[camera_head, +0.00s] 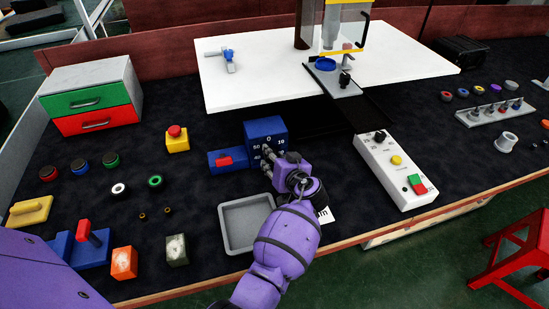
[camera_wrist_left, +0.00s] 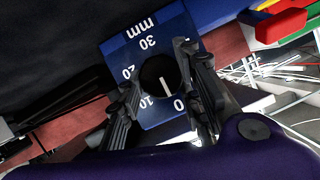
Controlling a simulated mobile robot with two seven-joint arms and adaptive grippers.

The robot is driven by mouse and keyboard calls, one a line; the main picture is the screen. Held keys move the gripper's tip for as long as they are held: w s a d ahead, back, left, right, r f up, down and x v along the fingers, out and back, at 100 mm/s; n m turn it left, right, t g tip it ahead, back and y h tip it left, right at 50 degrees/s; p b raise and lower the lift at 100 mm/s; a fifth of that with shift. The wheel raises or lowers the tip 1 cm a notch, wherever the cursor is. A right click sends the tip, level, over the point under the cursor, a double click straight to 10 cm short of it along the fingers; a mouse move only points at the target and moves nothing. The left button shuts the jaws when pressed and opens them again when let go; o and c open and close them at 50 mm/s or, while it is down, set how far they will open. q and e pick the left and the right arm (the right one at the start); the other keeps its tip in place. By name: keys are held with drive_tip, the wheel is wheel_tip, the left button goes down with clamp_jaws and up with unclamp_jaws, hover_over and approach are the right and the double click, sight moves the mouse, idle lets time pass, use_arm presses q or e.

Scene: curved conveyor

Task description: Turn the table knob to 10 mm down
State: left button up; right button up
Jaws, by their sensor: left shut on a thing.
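A blue dial box (camera_head: 266,129) stands on the dark table mat, with white numbers on its front face. My left gripper (camera_head: 270,160) reaches up to that face, and the knob is hidden behind it in the head view. In the left wrist view, the round black knob (camera_wrist_left: 158,76) sits on the blue face (camera_wrist_left: 150,48) marked "mm", 30, 20, 10 and 0. The fingers of my left gripper (camera_wrist_left: 160,92) stand on both sides of the knob, shut on it. The knob's white line points between 10 and 0. My right gripper is not in view.
A grey tray (camera_head: 246,246) lies beside my left arm. A blue block with a red part (camera_head: 228,159) adjoins the box's left side. A white control panel (camera_head: 396,170) stands to the right, and a white machine table (camera_head: 225,97) is behind.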

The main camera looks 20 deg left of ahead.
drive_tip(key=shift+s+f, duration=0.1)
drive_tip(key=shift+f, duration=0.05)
use_arm(q)
drive_tip(key=shift+d+f+m+g+y+b, duration=0.15)
drive_tip(key=shift+m+y+b, duration=0.1)
drive_tip(key=shift+m+b, duration=0.25)
drive_tip(key=shift+f+m+g+y+b, duration=0.15)
drive_tip(key=shift+m+y+b, duration=0.1)
drive_tip(key=shift+m+b, duration=0.2)
drive_tip(key=shift+w+m+y+b, duration=0.1)
drive_tip(key=shift+m+y+b, duration=0.5)
drive_tip(key=shift+m+b, duration=0.3)
drive_tip(key=shift+m+y+b, duration=0.4)
drive_tip(key=shift+m+y, duration=0.1)
drive_tip(key=shift+m, duration=0.25)
drive_tip(key=m+y+b, duration=0.1)
drive_tip(key=m, duration=0.1)
drive_tip(key=shift+f+m+b, duration=0.1)
drive_tip(key=shift+m+b, duration=0.2)
drive_tip(key=shift+b, duration=0.05)
drive_tip(key=shift+d+m+y, duration=0.1)
drive_tip(key=shift+m+y, duration=0.3)
drive_tip(key=shift+y, duration=0.1)
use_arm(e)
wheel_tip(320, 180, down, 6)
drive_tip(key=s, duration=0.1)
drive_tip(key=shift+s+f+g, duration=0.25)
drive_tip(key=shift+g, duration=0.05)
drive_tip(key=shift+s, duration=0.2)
